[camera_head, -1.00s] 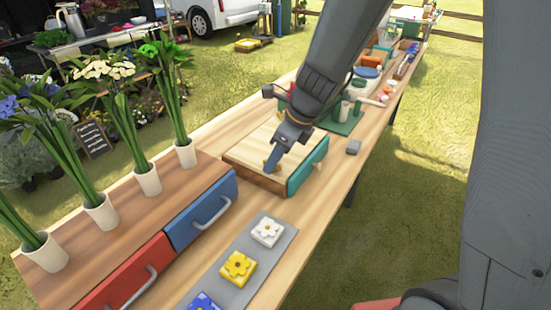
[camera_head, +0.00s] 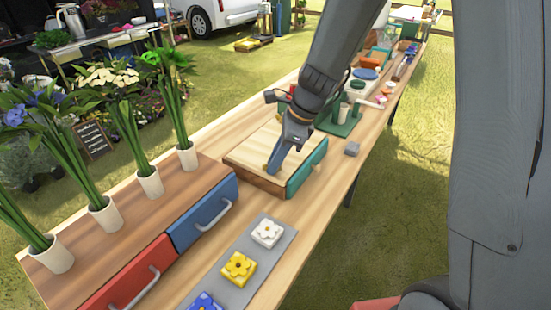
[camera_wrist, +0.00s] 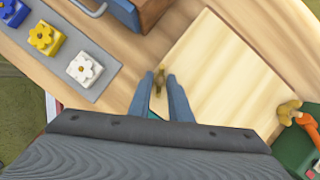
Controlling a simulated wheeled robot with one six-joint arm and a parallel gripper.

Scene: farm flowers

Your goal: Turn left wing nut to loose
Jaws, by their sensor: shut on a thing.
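A wooden box (camera_head: 262,150) with a pale top and a green front panel (camera_head: 306,167) stands on the long table. A small brass wing nut (camera_wrist: 160,78) sits near one edge of its top, between my fingertips in the wrist view. My gripper (camera_head: 270,168) points down at this near left part of the box and is shut on the wing nut. In the head view the fingers mostly hide the nut. A second brass wing nut (camera_wrist: 288,110) shows at the right of the wrist view, close to the box's other end.
A grey mat (camera_head: 268,258) with white, yellow and blue flower blocks lies in front. A wooden drawer unit (camera_head: 122,240) with red and blue drawers and potted flowers stands at the left. A green stand (camera_head: 338,122) is behind.

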